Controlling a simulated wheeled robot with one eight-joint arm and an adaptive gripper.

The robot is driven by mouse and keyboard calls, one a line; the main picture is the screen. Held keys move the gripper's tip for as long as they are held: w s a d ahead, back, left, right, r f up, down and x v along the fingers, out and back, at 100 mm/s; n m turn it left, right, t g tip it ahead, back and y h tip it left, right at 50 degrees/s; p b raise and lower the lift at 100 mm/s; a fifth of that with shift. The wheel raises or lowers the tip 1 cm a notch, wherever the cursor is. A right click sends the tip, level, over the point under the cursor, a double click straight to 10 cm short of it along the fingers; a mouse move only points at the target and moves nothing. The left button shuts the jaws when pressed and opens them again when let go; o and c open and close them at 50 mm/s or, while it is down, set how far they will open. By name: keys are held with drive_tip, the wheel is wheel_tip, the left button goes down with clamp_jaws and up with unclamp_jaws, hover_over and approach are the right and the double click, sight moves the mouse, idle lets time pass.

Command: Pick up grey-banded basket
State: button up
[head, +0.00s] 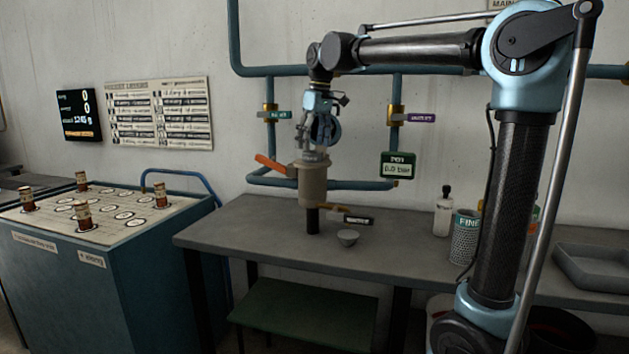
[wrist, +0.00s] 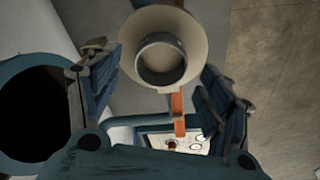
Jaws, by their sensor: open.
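I cannot clearly make out a grey band on any basket. A perforated grey cylinder with a teal "FINE" label (head: 466,240) stands on the bench at right, partly behind my arm. A beige round housing (head: 313,186) stands on a dark post on the bench. In the wrist view, its wide beige mouth (wrist: 207,42) holds a round cup with a grey rim (wrist: 160,74); I cannot tell whether this is the basket. My gripper (head: 316,148) is above the housing, pointing down. In the wrist view its fingers (wrist: 160,92) are spread apart with nothing between them touching both.
An orange handle (head: 270,163) sticks out beside the housing. Pipes with valves run behind. A teal cabinet (head: 150,270) with several brown cylinders stands left.

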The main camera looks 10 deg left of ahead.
wheel_tip(320, 180, down, 3)
drive_tip(key=shift+a+r, duration=0.1)
drive_tip(key=shift+a, duration=0.05)
drive_tip(key=c, duration=1.5)
drive_tip(key=shift+r, duration=0.1)
drive_tip(key=shift+c, duration=0.2)
